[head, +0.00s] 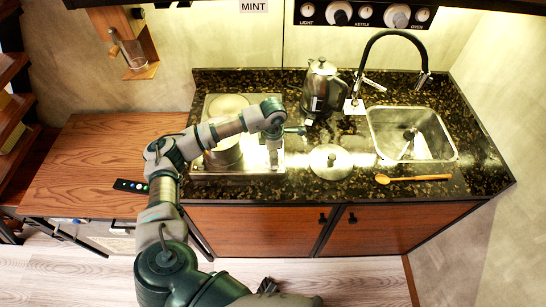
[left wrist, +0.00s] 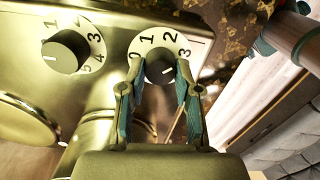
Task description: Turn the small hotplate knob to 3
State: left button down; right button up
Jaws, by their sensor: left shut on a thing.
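The steel hotplate (head: 270,166) stands on the left of the dark counter, partly hidden by my left arm. In the left wrist view its front panel carries two dark round knobs on white numbered dials. My left gripper (left wrist: 158,88) is shut on one knob (left wrist: 159,66), a finger on each side; it also shows in the head view (head: 273,150). Digits 0, 1, 2 and 3 show around this knob, and its white mark points to the lower right of the picture. The other knob (left wrist: 66,52) is free, its mark towards the lower left. My right gripper is not seen.
A steel kettle (head: 321,88) and a round lid (head: 330,161) stand right of the hotplate. Further right are a sink (head: 452,157), a black tap (head: 374,43) and a wooden spoon (head: 414,179). A wooden table (head: 95,165) with a dark remote (head: 131,186) is at left.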

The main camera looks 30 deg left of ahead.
pick_arm(q)
jog(key=shift+w+r+m+b, duration=0.15)
jog(key=shift+m+b, duration=0.25)
jog(key=shift+m, duration=0.8)
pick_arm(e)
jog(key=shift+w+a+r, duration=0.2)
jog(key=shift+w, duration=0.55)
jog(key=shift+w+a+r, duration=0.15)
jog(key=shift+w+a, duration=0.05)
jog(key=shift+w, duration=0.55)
pick_arm(q)
jog(key=c, duration=1.1)
grip_release()
jog(key=o, duration=0.3)
jog(key=shift+w, duration=0.1)
jog(key=shift+f, duration=0.2)
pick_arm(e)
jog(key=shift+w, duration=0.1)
pick_arm(q)
notch_tip(320, 180, up, 12)
